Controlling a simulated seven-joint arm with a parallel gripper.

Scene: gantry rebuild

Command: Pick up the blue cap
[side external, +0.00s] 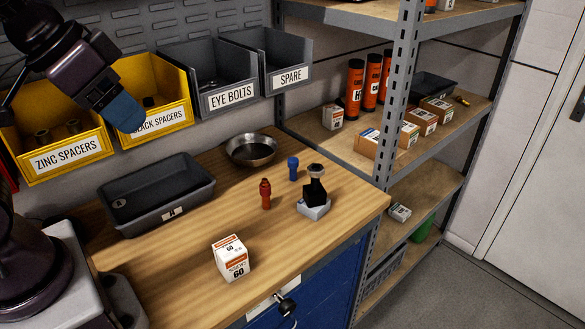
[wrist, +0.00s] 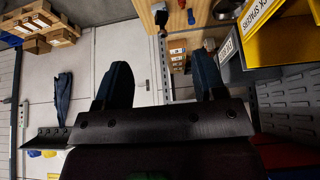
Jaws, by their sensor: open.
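The blue cap (side external: 293,168) is a small blue piece standing on the wooden bench, behind the red piece and left of the black stamp-like object. It also shows small near the top of the wrist view (wrist: 190,17). My gripper (side external: 124,113) is high at the upper left, in front of the yellow spacer bins and well away from the cap. In the wrist view its two dark blue fingers (wrist: 160,78) are spread wide with nothing between them.
The red piece (side external: 265,194), black stamp-like object (side external: 315,188) and metal bowl (side external: 251,150) surround the cap without touching it. A dark tray (side external: 157,195) lies left, a screw box (side external: 231,258) in front. Wall bins (side external: 230,95) hang behind; a shelf post (side external: 388,120) stands right.

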